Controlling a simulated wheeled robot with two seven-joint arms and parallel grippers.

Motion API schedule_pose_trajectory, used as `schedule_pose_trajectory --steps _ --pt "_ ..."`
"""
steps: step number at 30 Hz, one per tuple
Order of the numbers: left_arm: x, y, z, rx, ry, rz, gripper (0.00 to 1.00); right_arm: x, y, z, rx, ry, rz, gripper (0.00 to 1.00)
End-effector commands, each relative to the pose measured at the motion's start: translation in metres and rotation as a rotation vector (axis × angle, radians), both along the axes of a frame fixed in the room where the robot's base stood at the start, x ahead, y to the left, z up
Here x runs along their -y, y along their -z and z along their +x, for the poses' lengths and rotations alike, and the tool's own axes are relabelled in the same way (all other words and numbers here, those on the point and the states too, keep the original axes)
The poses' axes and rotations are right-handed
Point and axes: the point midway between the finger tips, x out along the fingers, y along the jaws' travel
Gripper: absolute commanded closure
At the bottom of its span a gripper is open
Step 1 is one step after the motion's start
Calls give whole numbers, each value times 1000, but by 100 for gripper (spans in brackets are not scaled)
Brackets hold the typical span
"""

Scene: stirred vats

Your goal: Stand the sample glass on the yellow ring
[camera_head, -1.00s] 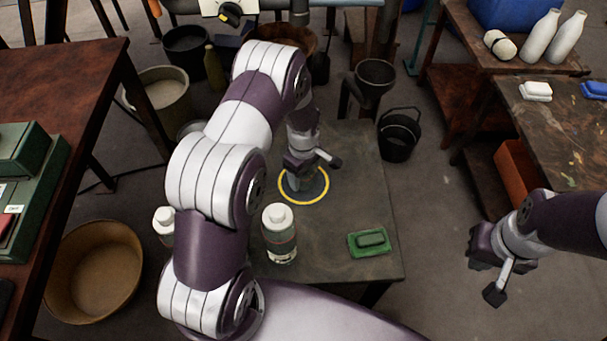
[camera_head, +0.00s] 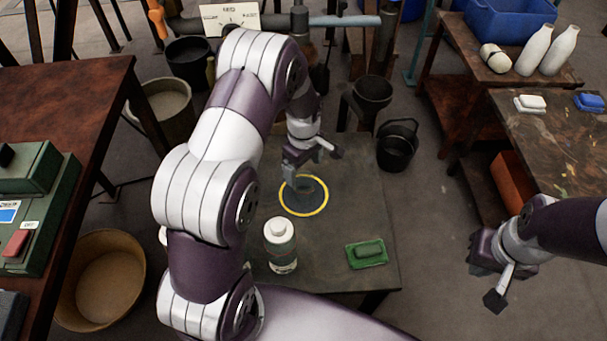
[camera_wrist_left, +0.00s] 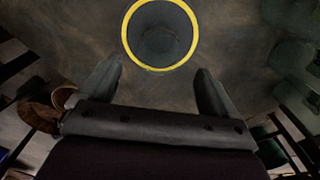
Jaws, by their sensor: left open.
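The yellow ring (camera_head: 327,203) lies on the dark table, and in the left wrist view it (camera_wrist_left: 160,69) lies beyond my fingertips. A darker grey round shape fills the ring. I cannot tell whether this is a clear sample glass or only the surface inside the ring. No other sample glass can be made out. My left gripper (camera_head: 305,163) is above the far side of the ring, apart from it. In the left wrist view its fingers (camera_wrist_left: 160,72) are spread, with nothing between them. My right gripper (camera_head: 488,275) hangs off the table at the right; its jaw state is unclear.
A white-capped bottle (camera_head: 281,246) stands near the table's front, partly beside my left arm. A green dish with a block (camera_head: 367,253) lies at front right. Black buckets (camera_head: 397,146) stand beyond the table. White bottles (camera_head: 536,50) stand on the right bench.

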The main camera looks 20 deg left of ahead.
Motion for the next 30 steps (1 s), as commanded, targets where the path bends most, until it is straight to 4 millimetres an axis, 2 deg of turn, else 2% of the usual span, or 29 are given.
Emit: schedule_pose_trajectory --steps 1,5,8,11,12,15,18,20,30 --pt "0 -12 0 1 0 0 9 0 -6 0 0 0 0 100" --pt "1 -28 -1 3 18 0 9 0 -8 0 0 0 0 100" --pt "9 -58 -19 23 208 4 9 0 -9 0 -1 0 0 100" --pt "22 -99 -61 59 563 18 9 0 -8 0 0 0 0 100" --pt "27 -112 -80 73 707 28 9 0 -8 0 0 0 0 100" --pt "35 -132 -125 97 1010 52 9 0 -8 0 0 0 0 100" --pt "38 -139 -154 106 1194 68 9 0 -8 0 0 0 0 100" --pt "39 -140 -162 108 1244 73 9 0 -8 0 0 0 0 100" --pt "39 -140 -164 105 1258 72 9 0 -8 0 0 0 0 100"
